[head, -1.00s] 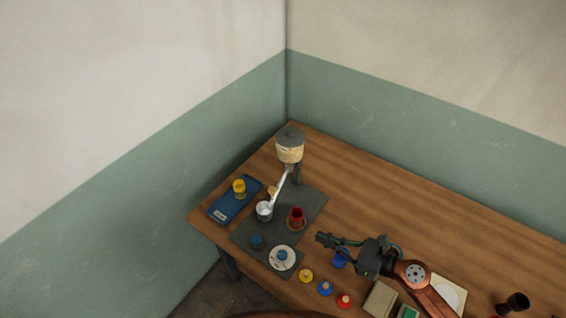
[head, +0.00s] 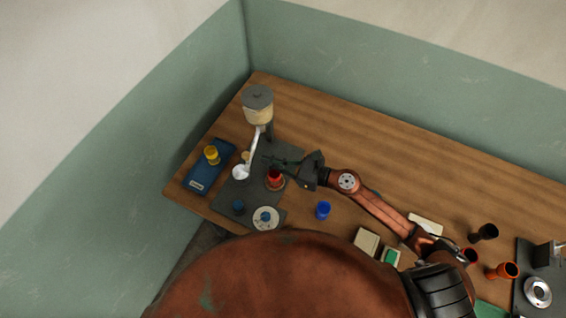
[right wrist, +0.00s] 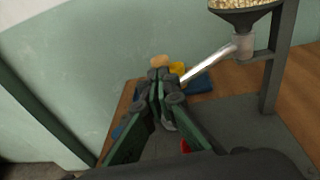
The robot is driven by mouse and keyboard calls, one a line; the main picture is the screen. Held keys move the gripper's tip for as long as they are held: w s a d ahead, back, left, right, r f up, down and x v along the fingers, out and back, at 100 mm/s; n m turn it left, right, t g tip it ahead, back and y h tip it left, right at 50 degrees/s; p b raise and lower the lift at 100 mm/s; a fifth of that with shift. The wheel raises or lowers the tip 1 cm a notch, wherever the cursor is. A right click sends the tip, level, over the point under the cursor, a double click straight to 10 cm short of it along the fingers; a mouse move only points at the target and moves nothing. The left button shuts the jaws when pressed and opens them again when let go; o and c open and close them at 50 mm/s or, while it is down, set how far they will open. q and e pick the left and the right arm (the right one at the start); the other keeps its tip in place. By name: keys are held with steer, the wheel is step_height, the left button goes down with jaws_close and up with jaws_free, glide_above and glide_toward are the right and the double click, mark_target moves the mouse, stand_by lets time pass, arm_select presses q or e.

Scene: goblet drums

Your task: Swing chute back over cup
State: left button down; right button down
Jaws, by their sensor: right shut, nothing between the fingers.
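The silver chute (head: 255,144) slopes down from the hopper (head: 258,105) to the metal cup (head: 240,173), its lower end at the cup's rim. The chute also shows in the right wrist view (right wrist: 208,66), running down to just behind my fingertips. A tan knob (right wrist: 159,61) shows just beyond the fingertips. My right gripper (head: 268,160) is shut and empty, its tips just right of the chute, above the red goblet drum (head: 275,176). I cannot tell whether the tips touch the chute. The metal cup is mostly hidden in the wrist view. My left gripper is not in view.
A blue tray (head: 197,183) with a yellow drum (head: 211,154) lies left of the dark mat (head: 289,152). A white disc (head: 275,224) with a blue piece is in front. A blue drum (head: 323,210) stands right. Bare table lies behind my right arm.

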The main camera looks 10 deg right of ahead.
mark_target(247, 158)
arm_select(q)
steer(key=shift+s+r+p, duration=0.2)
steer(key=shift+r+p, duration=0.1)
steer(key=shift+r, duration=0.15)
arm_select(e)
steer(key=x, duration=0.4)
steer(key=shift+a, duration=0.1)
steer(key=a, duration=0.1)
steer(key=w+a, duration=0.1)
steer(key=a, duration=0.1)
steer(key=shift+a+r+p, duration=0.1)
steer(key=shift+r+p, duration=0.05)
steer(key=shift+p, duration=0.2)
steer(key=shift+a, duration=0.15)
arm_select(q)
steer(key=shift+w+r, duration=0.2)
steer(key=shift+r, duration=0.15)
